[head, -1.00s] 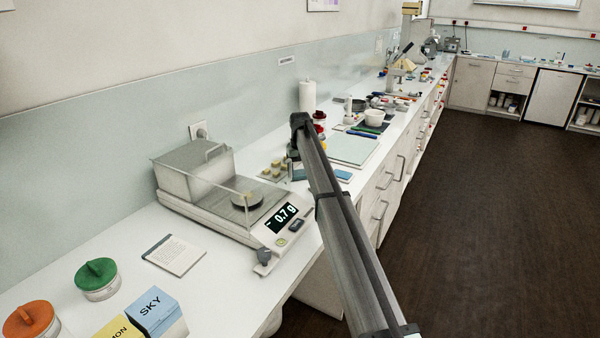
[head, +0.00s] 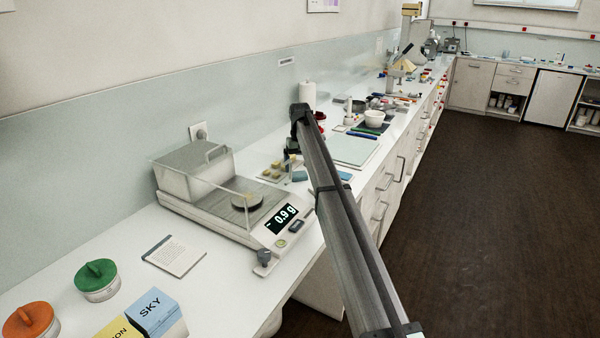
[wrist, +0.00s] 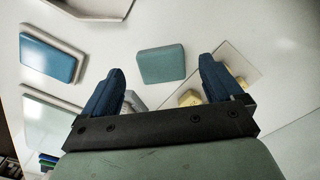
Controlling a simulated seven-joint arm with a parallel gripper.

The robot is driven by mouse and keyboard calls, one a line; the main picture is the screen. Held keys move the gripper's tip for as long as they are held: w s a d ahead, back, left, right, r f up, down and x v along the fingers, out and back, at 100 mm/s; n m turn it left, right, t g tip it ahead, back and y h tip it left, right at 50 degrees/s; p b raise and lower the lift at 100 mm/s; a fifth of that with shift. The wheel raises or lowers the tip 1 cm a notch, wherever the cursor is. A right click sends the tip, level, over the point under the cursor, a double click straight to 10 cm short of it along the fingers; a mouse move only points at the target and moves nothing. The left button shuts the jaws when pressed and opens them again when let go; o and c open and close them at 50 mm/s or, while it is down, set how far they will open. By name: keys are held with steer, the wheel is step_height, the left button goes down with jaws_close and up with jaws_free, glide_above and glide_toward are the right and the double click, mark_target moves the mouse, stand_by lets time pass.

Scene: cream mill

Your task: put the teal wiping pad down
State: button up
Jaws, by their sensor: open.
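The teal wiping pad (wrist: 161,64) lies flat on the white counter in the wrist view. It shows between and beyond the fingertips of my gripper (wrist: 161,78), with clear space on both sides, touching neither finger. My gripper is open and empty. In the head view my gripper (head: 291,152) hangs over the counter beyond the scale, partly hidden by my arm. A small teal-blue patch (head: 300,176) shows below it there, probably the pad.
A blue pad (wrist: 48,57) lies in a shallow tray at the left of the wrist view. Small yellow pieces (wrist: 189,98) sit on a board by the right finger. The balance (head: 237,202) stands nearby; a pale board (head: 350,149) lies beyond my arm.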

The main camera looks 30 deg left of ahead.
mark_target(300, 175)
step_height(300, 175, up, 8)
steer(key=shift+r, duration=0.2)
stand_by(0.6)
